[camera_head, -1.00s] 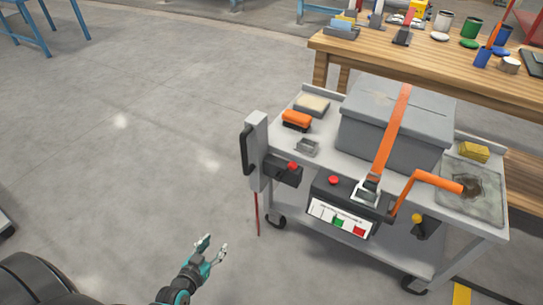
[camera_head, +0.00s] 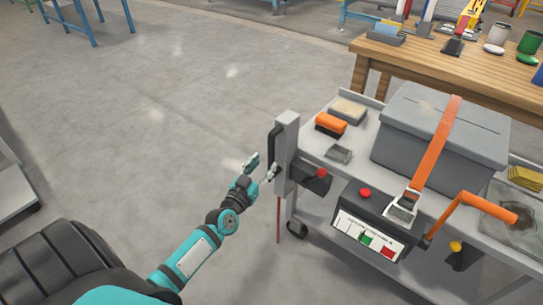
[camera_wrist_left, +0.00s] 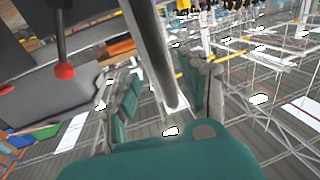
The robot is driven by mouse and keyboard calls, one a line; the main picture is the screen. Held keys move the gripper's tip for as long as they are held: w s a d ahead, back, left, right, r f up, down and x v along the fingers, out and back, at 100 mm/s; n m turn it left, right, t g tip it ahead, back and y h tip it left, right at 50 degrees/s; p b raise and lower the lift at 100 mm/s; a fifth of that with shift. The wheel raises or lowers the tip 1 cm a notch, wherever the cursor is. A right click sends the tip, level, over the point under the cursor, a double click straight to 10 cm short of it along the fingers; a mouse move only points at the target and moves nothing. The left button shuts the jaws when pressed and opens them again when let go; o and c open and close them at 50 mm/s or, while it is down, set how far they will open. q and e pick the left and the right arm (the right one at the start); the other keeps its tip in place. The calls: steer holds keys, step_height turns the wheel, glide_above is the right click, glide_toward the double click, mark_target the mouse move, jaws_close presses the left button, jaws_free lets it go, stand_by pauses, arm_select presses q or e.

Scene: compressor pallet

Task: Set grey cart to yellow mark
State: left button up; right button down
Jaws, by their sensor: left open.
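The grey cart (camera_head: 350,170) stands at the right, with a black vertical handle (camera_head: 274,148) on a grey post at its left end. My left gripper (camera_head: 261,167) is open beside the lower part of this handle. In the left wrist view, a grey bar, seemingly the handle (camera_wrist_left: 152,50), runs between the spread fingers of the left gripper (camera_wrist_left: 168,92). Whether the fingers touch the bar cannot be told. The yellow mark does not show now. My right gripper is not in view.
The cart carries a grey box (camera_head: 440,125) under an orange strap, an orange brush (camera_head: 331,124) and an orange crank (camera_head: 470,208). A wooden workbench (camera_head: 440,65) stands behind it.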

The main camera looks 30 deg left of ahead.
mark_target(270, 157)
arm_select(q)
steer(key=w, duration=0.4)
steer(key=shift+w+a+f+b, duration=0.1)
steer(key=shift+w+a+b, duration=0.15)
steer(key=shift+b, duration=0.1)
steer(key=shift+w, duration=0.6)
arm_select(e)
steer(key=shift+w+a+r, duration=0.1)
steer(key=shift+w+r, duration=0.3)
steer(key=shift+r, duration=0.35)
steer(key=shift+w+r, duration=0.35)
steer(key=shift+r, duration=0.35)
arm_select(q)
jaws_close()
